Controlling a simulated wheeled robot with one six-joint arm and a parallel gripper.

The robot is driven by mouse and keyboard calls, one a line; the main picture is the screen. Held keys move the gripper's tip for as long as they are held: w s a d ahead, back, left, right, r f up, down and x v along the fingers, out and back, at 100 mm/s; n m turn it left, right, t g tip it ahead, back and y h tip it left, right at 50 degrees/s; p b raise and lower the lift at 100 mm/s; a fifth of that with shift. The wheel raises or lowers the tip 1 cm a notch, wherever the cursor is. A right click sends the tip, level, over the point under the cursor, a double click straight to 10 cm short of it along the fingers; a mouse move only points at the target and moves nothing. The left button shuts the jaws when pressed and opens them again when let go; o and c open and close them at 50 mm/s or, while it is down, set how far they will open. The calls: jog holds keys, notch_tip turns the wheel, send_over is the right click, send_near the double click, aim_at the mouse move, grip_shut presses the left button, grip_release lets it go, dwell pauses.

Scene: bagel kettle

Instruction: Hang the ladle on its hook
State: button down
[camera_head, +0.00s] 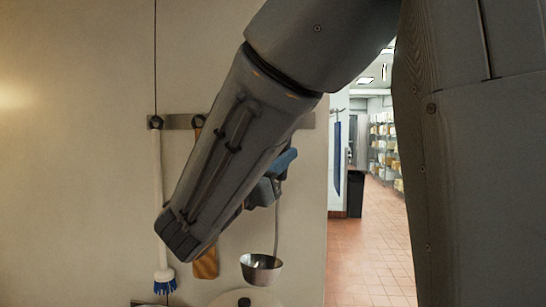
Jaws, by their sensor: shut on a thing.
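The ladle (262,268) has a shiny metal bowl and a thin handle that runs up from it. My gripper (275,180), with blue and dark parts, is shut on the upper part of the ladle's handle. My forearm hides part of the gripper, and the exact grip is hard to see. A metal wall rail (180,122) runs behind my arm. The ladle's hook is not clearly seen; my arm covers the middle of the rail.
A white-handled brush (158,205) with blue bristles hangs at the rail's left end. A wooden-ended tool (207,263) hangs beside it, partly behind my arm. A pale rounded lid (245,300) shows below the ladle. Right of the wall edge is an open tiled floor (370,245) with a dark bin (355,193).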

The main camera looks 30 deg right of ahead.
jog(key=w+d+f+b, duration=0.1)
jog(key=w+d+b, duration=0.2)
jog(key=w+d, duration=0.2)
jog(key=shift+w+d+f, duration=0.15)
jog(key=shift+w+f, duration=0.1)
jog(key=shift+w, duration=1.15)
dwell(0.8)
jog(key=c, duration=1.6)
grip_release()
jog(key=shift+o, duration=0.2)
jog(key=shift+f, duration=0.1)
